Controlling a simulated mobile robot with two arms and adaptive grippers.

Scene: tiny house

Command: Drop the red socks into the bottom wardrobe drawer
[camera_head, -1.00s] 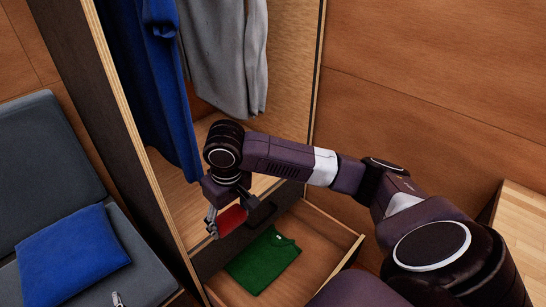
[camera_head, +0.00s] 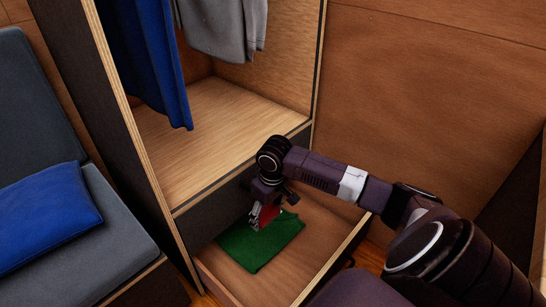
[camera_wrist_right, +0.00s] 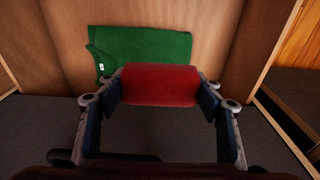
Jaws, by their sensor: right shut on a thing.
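The red socks (camera_head: 270,213) are a folded red bundle held between the fingers of my right gripper (camera_head: 262,216). In the right wrist view the red socks (camera_wrist_right: 160,84) are pinched between both fingertips. The bottom wardrobe drawer (camera_head: 312,243) is pulled open, and the gripper and socks are over its inside, close to the green garment. How high they are above the drawer floor is hard to tell. My left gripper is not in view.
A folded green garment (camera_head: 250,246) lies in the drawer, with bare wood beside it. Blue and grey clothes (camera_head: 150,80) hang above the wardrobe shelf (camera_head: 220,120). A grey sofa with a blue cushion (camera_head: 45,215) stands left.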

